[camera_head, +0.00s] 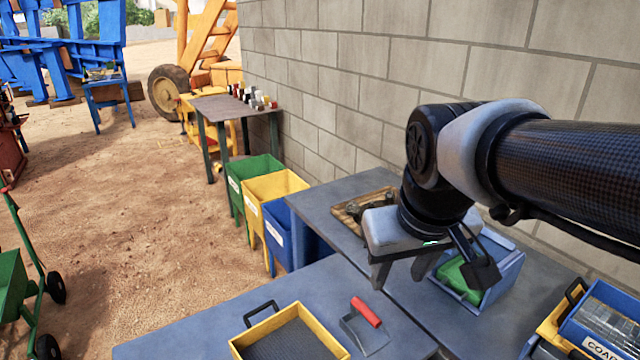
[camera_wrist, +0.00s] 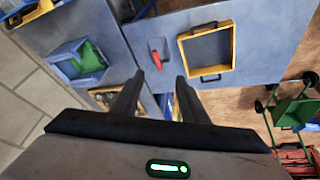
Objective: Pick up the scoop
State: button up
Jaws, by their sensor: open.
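The scoop (camera_head: 364,335) has a red handle and a grey metal pan, and it lies on the blue-grey table (camera_head: 190,338) at the front. In the wrist view the scoop (camera_wrist: 155,47) shows beyond my fingertips, its red handle towards them. My gripper (camera_head: 400,275) is open and empty, above the tables and apart from the scoop. In the wrist view my gripper (camera_wrist: 160,79) has its two fingers spread, with table surface and part of a blue bin seen between and past them.
A yellow-framed sieve (camera_head: 243,343) sits left of the scoop. A blue bin (camera_head: 508,275) with green contents and a wooden tray (camera_head: 345,222) stand on the further table. Green, yellow (camera_head: 272,187) and blue bins stand beyond. A block wall (camera_head: 380,65) runs behind.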

jog(key=w+a+f+n+g, duration=0.1)
jog(key=w+f, duration=0.1)
jog(key=w, duration=0.3)
jog(key=w+a+f+n+g, duration=0.1)
jog(key=w+f+n, duration=0.15)
jog(key=w, duration=0.25)
jog(key=n+g+h, duration=0.1)
send_near(362, 305)
jog(key=shift+h, duration=0.3)
jog(key=x, duration=0.3)
jog(key=b+x, duration=0.1)
jog(key=x, duration=0.5)
jog(key=shift+a+f, duration=0.1)
jog(key=shift+a, duration=0.15)
jog(key=shift+c, duration=0.4)
grip_shut()
